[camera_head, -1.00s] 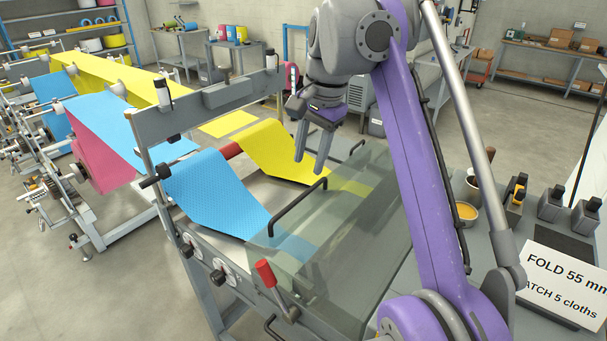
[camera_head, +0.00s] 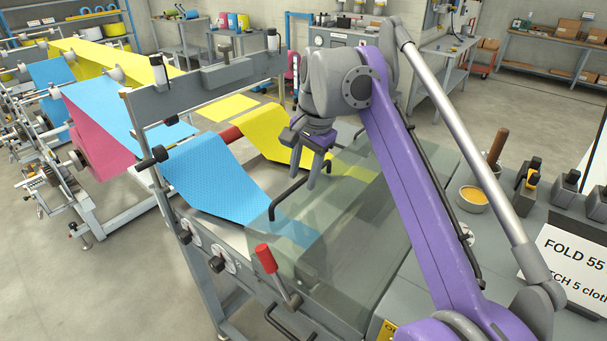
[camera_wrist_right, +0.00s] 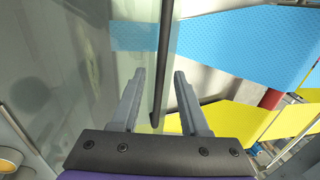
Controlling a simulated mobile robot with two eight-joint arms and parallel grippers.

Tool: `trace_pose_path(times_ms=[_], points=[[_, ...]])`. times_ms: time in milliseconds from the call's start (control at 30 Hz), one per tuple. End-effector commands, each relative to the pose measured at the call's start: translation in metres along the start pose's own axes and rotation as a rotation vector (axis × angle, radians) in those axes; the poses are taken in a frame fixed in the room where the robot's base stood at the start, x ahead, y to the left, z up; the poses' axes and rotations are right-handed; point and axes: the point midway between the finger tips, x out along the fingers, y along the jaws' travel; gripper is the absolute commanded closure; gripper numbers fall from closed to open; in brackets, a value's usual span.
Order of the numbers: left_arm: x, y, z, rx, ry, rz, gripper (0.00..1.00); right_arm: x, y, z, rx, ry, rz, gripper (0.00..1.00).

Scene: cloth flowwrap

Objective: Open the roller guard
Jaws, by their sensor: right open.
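The roller guard (camera_head: 345,235) is a clear, greenish panel lying over the rollers of the machine, and it looks closed. Its black bar handle (camera_head: 287,198) runs along its left edge. My right gripper (camera_head: 319,180) is open, pointing down at the far end of the handle. The guard's clear panel (camera_wrist_right: 75,60) fills the left of that view. My left gripper is not in view.
Blue cloth (camera_head: 215,180) and yellow cloth (camera_head: 265,135) run under the guard. A red-handled lever (camera_head: 266,259) stands at its near edge. A grey side table (camera_head: 490,250) on the right holds an orange-filled cup (camera_head: 473,196) and a sign (camera_head: 570,265).

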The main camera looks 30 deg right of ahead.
Motion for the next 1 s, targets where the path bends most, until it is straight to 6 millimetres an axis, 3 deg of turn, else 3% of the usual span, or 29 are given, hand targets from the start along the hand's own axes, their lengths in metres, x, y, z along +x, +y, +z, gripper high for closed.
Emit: trace_pose_path(times_ms=[233,467,500,1000], points=[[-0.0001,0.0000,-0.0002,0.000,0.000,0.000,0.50,0.0002,-0.0002,0.0000,0.000,0.000,0.000,0.57],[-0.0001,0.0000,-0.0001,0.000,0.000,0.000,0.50,0.0002,-0.0001,0.0000,0.000,0.000,0.000,0.98],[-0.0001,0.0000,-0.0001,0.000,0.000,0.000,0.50,0.0002,-0.0001,0.0000,0.000,0.000,0.000,1.00],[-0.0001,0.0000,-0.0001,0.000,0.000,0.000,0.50,0.0002,0.0000,-0.0001,0.000,0.000,0.001,1.00]])
